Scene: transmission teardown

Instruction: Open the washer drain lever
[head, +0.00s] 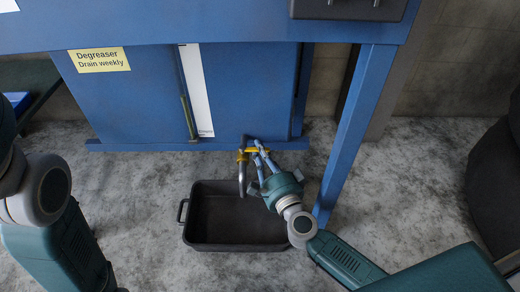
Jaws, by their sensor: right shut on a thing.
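The yellow drain lever (246,151) sits at the low front of the blue washer (140,95), on top of a curved metal drain spout (242,178). The spout points down over a black bin (235,222) on the floor. I see no liquid coming from it. My left arm is at the left edge, with its gripper out of view.
A yellow label (99,60) reads "Degreaser Drain weekly". A blue washer leg (352,140) stands close to the right of my right gripper. A white level strip (197,90) is on the washer front. Grey floor is open to the right of the leg.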

